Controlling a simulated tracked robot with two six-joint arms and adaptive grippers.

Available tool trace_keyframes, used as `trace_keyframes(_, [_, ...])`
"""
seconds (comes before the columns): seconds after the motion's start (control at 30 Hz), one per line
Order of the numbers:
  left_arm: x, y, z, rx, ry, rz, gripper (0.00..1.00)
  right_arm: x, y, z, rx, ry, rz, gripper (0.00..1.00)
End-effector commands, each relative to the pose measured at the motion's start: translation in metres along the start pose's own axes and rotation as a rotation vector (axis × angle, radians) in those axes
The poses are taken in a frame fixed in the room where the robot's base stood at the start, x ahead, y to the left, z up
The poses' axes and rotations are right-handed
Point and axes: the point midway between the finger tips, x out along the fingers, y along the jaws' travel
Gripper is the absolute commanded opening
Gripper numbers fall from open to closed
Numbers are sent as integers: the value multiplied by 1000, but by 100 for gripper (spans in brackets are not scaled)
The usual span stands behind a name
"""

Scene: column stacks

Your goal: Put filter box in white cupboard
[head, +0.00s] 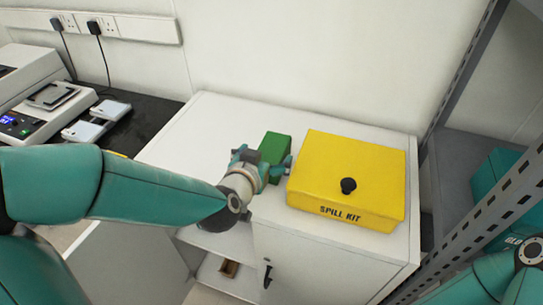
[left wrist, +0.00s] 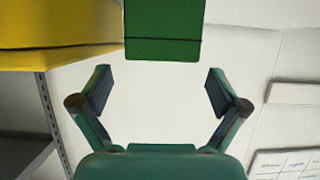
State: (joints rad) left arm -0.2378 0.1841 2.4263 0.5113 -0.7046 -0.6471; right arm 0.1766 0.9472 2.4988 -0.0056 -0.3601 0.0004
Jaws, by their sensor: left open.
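A plain green box (head: 273,148), which I take to be the filter box, stands on top of the white cupboard (head: 208,125). My left gripper (head: 264,162) is at the near side of the green box in the head view and partly covers it. In the left wrist view the fingers (left wrist: 158,92) are spread with nothing between them, and the green box (left wrist: 164,30) lies ahead of the gap. The cupboard's left side is open, showing a shelf with a small brown item (head: 229,268); its right door (head: 310,268) is closed. My right gripper is out of view.
A yellow spill kit box (head: 345,175) stands close to the right of the green box; it also shows in the left wrist view (left wrist: 50,35). A grey metal rack (head: 465,160) stands at right. Lab instruments (head: 42,95) sit on a black bench at left. The cupboard top's left part is clear.

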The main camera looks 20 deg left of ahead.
Motion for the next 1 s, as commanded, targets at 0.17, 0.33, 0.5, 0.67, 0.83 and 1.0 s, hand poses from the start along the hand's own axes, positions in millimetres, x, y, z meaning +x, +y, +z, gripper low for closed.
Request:
trace_keyframes(0.17, [10, 0, 0, 1, 0, 0, 98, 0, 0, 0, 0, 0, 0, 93])
trace_keyframes(0.33, [28, -1, 4, 1, -3, -1, 98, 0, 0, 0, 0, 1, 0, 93])
trace_keyframes(0.5, [51, -1, 4, 1, 0, 0, 98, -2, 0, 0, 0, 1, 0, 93])
trace_keyframes(0.67, [60, -1, 4, 1, 1, 1, 98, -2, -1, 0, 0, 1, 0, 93])
trace_keyframes(0.83, [60, -1, 4, 1, 1, 1, 98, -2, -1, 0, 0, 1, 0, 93])
trace_keyframes(1.0, [60, 0, 4, 1, 1, 1, 71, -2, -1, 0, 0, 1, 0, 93])
